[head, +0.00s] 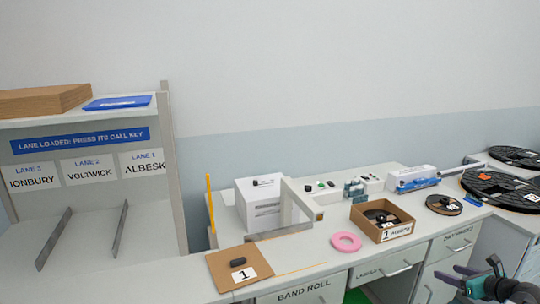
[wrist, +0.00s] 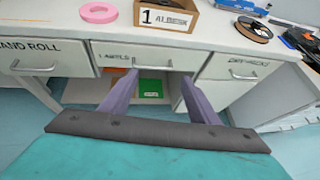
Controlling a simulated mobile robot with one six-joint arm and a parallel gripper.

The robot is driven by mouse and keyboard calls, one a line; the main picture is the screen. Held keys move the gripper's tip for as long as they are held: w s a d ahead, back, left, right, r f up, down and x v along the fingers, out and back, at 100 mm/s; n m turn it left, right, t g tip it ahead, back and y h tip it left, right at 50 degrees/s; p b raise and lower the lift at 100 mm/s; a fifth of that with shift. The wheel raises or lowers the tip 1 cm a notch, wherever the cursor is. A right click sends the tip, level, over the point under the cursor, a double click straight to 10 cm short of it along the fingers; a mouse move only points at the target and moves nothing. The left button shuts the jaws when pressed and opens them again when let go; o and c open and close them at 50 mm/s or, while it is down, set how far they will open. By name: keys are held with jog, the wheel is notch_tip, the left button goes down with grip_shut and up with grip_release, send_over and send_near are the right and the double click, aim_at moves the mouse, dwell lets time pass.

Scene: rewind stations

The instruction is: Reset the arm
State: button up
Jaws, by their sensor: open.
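My gripper (wrist: 158,88) is open and empty. In the wrist view its two purple fingers are spread apart, in front of the drawer fronts of the white bench (wrist: 215,38). In the head view my gripper (head: 462,283) is at the lower right, in front of the bench drawers and below the bench top. Nothing is between the fingers. The arm behind it is mostly out of the picture.
An open cardboard box (head: 383,222) marked "1 ALBESK" holds a black reel. A pink ring (head: 346,242) lies left of it. A brown board (head: 238,272) lies at the front left. A shelf (head: 80,215) with lane labels stands left. Black reels (head: 500,190) lie at right.

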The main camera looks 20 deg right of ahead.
jog(key=w+a+f+n+g+y, duration=0.25)
jog(key=w+a+f+n, duration=0.25)
jog(key=w+a+f, duration=0.45)
jog(key=w+a+f+n+g+y, duration=0.15)
jog(key=a+f+n, duration=0.35)
jog(key=a, duration=0.5)
jog(key=w+a+f+n+g+y, duration=0.1)
jog(key=a+f+n+g, duration=0.15)
jog(key=a+f, duration=0.6)
jog(key=w+a+f+n+g+y, duration=0.15)
jog(key=a+f+n, duration=0.35)
jog(key=a, duration=0.5)
jog(key=s+a+f+n+g+h, duration=0.1)
jog(key=s+a+f+n+g, duration=0.2)
jog(key=s+a+f+n, duration=0.35)
jog(key=s+a+f+n+g, duration=0.2)
jog(key=s+a+f+n, duration=0.15)
jog(key=a, duration=0.55)
jog(key=s+a+f+n+g+h, duration=0.1)
jog(key=s+a+f+n+g, duration=0.25)
jog(key=s+a, duration=0.3)
jog(key=s+a+f+n+g+h, duration=0.1)
jog(key=s+a+f+n+h, duration=0.1)
jog(key=s+n, duration=0.4)
jog(key=shift+s+a+f+n, duration=0.45)
jog(key=shift+s+a, duration=0.15)
jog(key=shift+s, duration=0.3)
